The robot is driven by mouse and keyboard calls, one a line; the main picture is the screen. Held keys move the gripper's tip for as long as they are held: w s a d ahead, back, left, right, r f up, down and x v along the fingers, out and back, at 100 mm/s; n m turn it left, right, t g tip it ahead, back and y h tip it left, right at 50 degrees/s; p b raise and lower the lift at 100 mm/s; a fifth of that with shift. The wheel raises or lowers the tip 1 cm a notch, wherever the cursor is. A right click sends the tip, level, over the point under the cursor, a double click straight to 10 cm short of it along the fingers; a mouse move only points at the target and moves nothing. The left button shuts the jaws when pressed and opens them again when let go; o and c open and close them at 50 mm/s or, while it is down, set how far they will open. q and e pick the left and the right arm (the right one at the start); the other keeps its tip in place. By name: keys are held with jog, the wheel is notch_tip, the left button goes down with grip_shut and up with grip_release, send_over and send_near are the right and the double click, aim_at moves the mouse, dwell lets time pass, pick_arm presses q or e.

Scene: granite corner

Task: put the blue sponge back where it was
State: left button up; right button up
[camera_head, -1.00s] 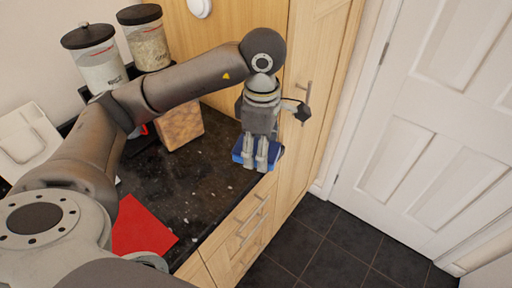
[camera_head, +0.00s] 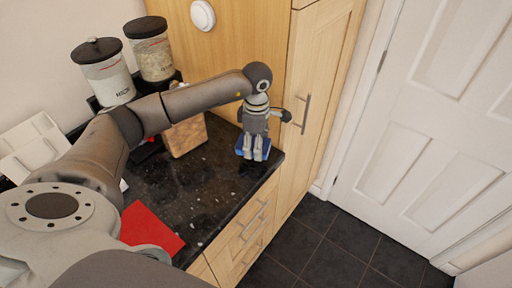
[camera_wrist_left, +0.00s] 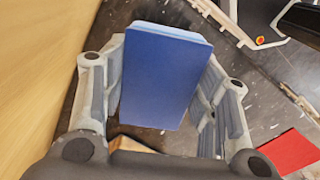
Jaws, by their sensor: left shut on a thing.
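The blue sponge (camera_head: 266,152) is a blue block near the right end of the black speckled counter (camera_head: 190,195). My left gripper (camera_head: 254,152) points down and is shut on it. In the left wrist view the sponge (camera_wrist_left: 162,78) sits between the two fingers of my left gripper (camera_wrist_left: 160,95). I cannot tell whether the sponge touches the counter or is just above it. My right gripper is not in view.
A red sheet (camera_head: 150,228) lies on the counter toward the front. A wooden block (camera_head: 187,135) and two lidded jars (camera_head: 104,75) (camera_head: 150,50) stand at the back. A tall wooden cabinet (camera_head: 325,80) bounds the counter's far side. The middle of the counter is clear.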

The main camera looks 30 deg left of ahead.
pick_arm(q)
jog(key=shift+w+a+f, duration=0.25)
jog(key=shift+f, duration=0.25)
notch_tip(320, 180, down, 2)
jog(key=shift+p, duration=1.05)
jog(key=shift+f, duration=0.5)
jog(key=shift+f, duration=0.15)
jog(key=shift+f, duration=0.1)
jog(key=o, duration=0.9)
